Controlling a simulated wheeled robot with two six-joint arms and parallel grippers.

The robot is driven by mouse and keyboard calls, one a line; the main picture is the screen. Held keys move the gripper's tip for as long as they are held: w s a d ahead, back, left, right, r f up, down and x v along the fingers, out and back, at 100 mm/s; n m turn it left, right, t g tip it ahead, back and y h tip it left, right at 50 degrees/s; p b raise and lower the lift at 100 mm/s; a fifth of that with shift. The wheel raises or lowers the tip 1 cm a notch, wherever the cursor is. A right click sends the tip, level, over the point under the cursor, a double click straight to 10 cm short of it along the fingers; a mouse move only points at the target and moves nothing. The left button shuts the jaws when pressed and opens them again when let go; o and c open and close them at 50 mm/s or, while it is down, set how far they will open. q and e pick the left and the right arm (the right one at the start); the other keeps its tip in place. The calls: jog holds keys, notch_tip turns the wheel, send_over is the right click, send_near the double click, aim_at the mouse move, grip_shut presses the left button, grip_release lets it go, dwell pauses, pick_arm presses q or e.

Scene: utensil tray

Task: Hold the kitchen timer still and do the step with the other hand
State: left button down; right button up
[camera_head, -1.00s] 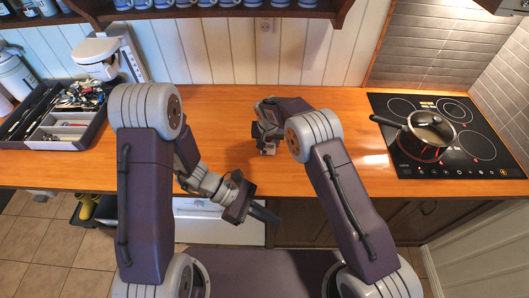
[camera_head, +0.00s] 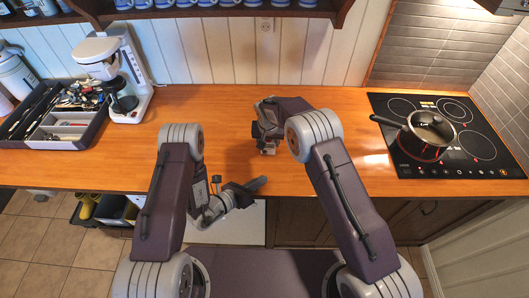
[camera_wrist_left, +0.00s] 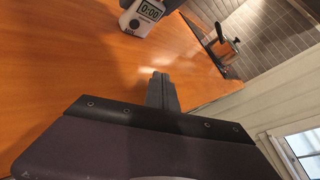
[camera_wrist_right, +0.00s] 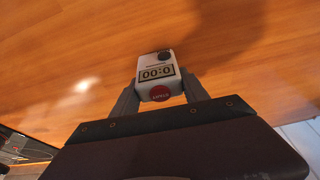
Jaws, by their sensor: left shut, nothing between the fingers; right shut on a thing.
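The kitchen timer (camera_wrist_right: 156,73) is a small white block with a display reading 0:00, a dark round knob and a red button. It sits between the fingers of my right gripper (camera_wrist_right: 159,86), which is shut on it from both sides. The timer also shows at the top of the left wrist view (camera_wrist_left: 142,16), resting on the wooden counter. In the head view my right arm mostly hides it. My left gripper (camera_head: 257,185) is shut and empty near the counter's front edge. Its closed fingers (camera_wrist_left: 161,91) point toward the counter, apart from the timer.
A utensil tray (camera_head: 60,144) and a white coffee maker (camera_head: 139,92) stand at the left of the wooden counter (camera_head: 210,110). A pot (camera_head: 429,131) is on the black cooktop (camera_head: 476,170) at the right. The counter between them is largely clear.

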aim_at(260, 172)
pick_arm(q)
jog(key=shift+w+d, duration=0.2)
jog(key=shift+w, duration=4.2)
jog(key=shift+w, duration=0.15)
jog(key=shift+w, duration=0.25)
jog(key=shift+w, duration=0.35)
jog(key=shift+s, duration=0.8)
jog(key=shift+s+a, duration=0.15)
jog(key=shift+s, duration=2.35)
